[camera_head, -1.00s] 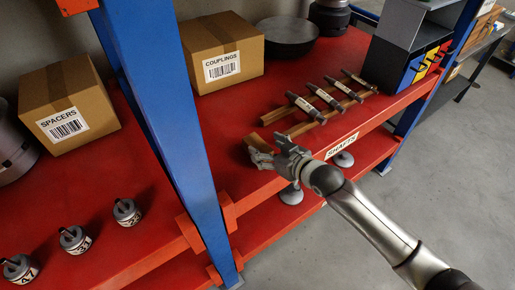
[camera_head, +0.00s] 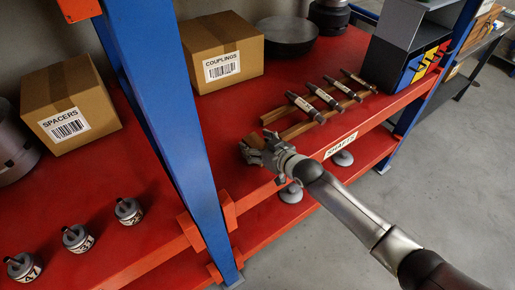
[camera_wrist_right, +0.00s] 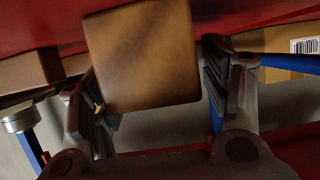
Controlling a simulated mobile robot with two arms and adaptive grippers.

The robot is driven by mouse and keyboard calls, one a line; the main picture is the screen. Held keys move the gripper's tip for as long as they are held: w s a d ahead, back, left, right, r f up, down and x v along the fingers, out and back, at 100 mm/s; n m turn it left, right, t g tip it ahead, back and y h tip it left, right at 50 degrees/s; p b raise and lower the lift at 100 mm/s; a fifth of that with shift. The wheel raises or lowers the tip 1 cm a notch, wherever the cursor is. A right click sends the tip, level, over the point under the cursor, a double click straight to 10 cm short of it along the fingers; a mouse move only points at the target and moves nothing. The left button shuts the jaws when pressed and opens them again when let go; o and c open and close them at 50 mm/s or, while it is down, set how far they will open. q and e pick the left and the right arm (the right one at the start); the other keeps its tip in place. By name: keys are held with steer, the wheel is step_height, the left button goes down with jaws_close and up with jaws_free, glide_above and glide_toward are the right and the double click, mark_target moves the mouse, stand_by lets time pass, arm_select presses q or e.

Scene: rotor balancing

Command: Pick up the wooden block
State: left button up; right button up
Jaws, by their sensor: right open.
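The wooden block (camera_head: 256,139) is a small brown piece on the red shelf, left of the shaft rack, partly hidden by my right gripper (camera_head: 255,151). In the right wrist view the block (camera_wrist_right: 145,55) is large and close, between the two spread fingers of the right gripper (camera_wrist_right: 158,98). The left finger is near the block's side, and a gap shows between the block and the right finger. The fingers are open. My left gripper is not in view.
Several labelled shafts (camera_head: 325,96) lie across wooden rails (camera_head: 300,129) to the right of the block. A blue post (camera_head: 170,120) stands to the left. Boxes marked COUPLINGS (camera_head: 222,50) and SPACERS (camera_head: 70,105) sit behind. The red shelf (camera_head: 235,105) is clear behind the block.

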steer(key=c, duration=1.2)
steer(key=shift+r, duration=0.15)
